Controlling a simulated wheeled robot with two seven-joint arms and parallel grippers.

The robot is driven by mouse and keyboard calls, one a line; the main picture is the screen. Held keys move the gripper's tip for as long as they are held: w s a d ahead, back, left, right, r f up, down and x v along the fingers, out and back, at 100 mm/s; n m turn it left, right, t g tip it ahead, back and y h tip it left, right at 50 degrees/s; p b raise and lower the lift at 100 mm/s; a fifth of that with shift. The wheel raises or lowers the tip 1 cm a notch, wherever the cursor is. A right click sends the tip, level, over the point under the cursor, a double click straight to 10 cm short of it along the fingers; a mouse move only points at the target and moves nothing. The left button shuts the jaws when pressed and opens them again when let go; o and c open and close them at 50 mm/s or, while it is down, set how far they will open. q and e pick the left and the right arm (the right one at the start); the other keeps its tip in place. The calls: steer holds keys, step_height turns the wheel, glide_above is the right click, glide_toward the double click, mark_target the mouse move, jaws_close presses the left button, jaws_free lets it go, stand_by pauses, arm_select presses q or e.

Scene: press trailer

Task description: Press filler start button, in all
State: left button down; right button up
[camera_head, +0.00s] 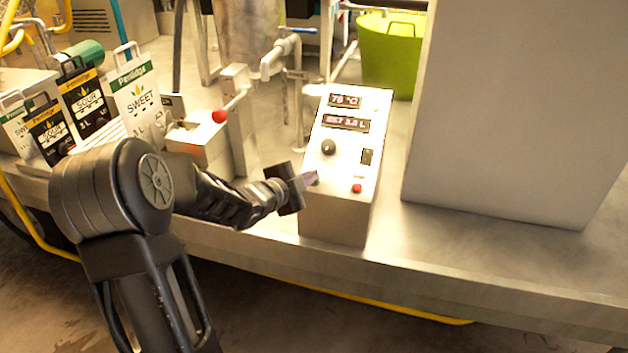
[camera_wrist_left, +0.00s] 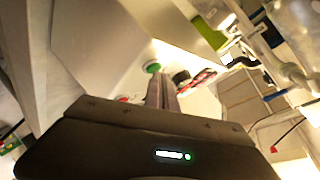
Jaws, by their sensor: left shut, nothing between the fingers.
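The filler control box (camera_head: 345,130) stands on the metal trailer deck. Its sloped face has two displays, reading about 76 °C and SET 3.0 L, a black knob (camera_head: 328,147), a black switch (camera_head: 368,156) and a red button (camera_head: 356,188). A green button (camera_head: 316,182) shows partly at the tip of my left gripper (camera_head: 308,180). In the left wrist view the green button (camera_wrist_left: 152,67) lies just beyond the shut, empty fingers (camera_wrist_left: 162,92). I cannot tell whether the fingers touch it. My right gripper is not in view.
Juice cartons marked SWEET (camera_head: 138,95) and SOUR (camera_head: 85,105) stand at the left. A box with a red button (camera_head: 219,117) sits behind my arm. A large pale cabinet (camera_head: 510,110) stands right of the control box. A green bucket (camera_head: 390,55) is behind.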

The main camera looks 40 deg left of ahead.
arm_select(q)
steer(key=shift+f, duration=0.2)
stand_by(0.5)
steer(key=shift+s+d+r, duration=0.1)
steer(key=shift+s+r, duration=0.2)
steer(key=shift+r, duration=0.4)
steer(key=shift+p, duration=0.3)
steer(key=r+p, duration=0.1)
steer(key=s+r+p, duration=0.1)
steer(key=r, duration=0.1)
steer(key=s+r+p, duration=0.1)
steer(key=shift+s+d+r, duration=0.1)
steer(key=shift+d+r, duration=0.15)
steer(key=shift+d, duration=0.1)
steer(key=shift+f, duration=0.1)
stand_by(0.4)
